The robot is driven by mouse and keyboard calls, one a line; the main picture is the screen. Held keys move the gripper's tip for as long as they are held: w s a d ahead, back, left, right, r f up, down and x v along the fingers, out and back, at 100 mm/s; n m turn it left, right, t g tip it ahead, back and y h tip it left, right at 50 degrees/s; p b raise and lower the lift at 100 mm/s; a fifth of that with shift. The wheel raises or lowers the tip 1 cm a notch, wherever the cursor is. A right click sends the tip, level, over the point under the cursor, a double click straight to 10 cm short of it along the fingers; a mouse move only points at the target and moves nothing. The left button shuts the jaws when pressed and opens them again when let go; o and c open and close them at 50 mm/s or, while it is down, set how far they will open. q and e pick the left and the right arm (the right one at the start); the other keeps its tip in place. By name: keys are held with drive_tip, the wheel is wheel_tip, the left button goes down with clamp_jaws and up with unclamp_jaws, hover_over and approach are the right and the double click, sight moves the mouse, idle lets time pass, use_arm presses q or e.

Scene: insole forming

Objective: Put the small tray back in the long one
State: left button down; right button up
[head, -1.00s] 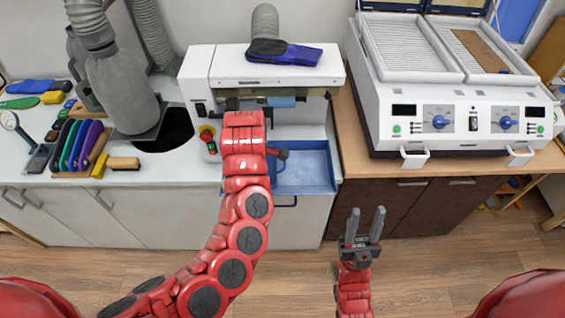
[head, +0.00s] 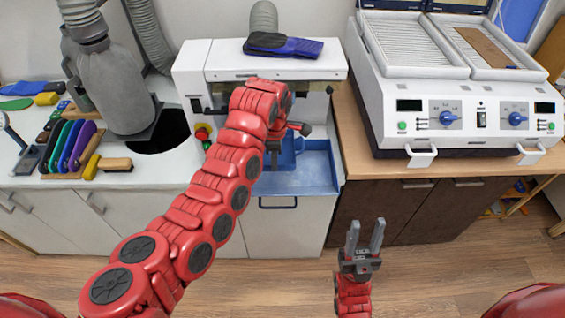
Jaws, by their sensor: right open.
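The long blue tray (head: 318,178) sits pulled out below the white machine, with its handle at the front. A smaller blue piece (head: 290,152), which may be the small tray, shows at the tray's left rear beside my left arm. It is partly hidden, and I cannot tell if it rests in the long tray or is held above it. My right gripper (head: 364,240) is open and empty, above the floor in front of the cabinets.
The white machine (head: 225,62) stands behind the tray, with dark blue insoles (head: 283,46) on top. A red stop button (head: 203,132) is left of my wrist. The heating press (head: 455,115) stands on the right counter. Brushes and coloured insoles (head: 70,145) lie at left.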

sight(282, 162)
use_arm(q)
drive_tip(key=shift+w+d+r, duration=0.15)
drive_tip(key=shift+w+d, duration=0.25)
drive_tip(key=shift+w, duration=0.05)
drive_tip(key=shift+w+d+f+b, duration=0.2)
drive_tip(key=shift+w+f+b, duration=0.15)
drive_tip(key=shift+b, duration=0.25)
drive_tip(key=shift+w+d, duration=0.1)
drive_tip(key=shift+w, duration=0.05)
drive_tip(key=shift+w+d+b, duration=0.45)
drive_tip(key=shift+d+b, duration=0.1)
drive_tip(key=shift+b, duration=0.3)
wheel_tip(282, 162, down, 2)
drive_tip(key=p, duration=0.3)
drive_tip(key=shift+a+f, duration=0.1)
drive_tip(key=shift+f, duration=0.45)
drive_tip(key=shift+f+b, duration=0.65)
drive_tip(key=c, duration=1.1)
unclamp_jaws()
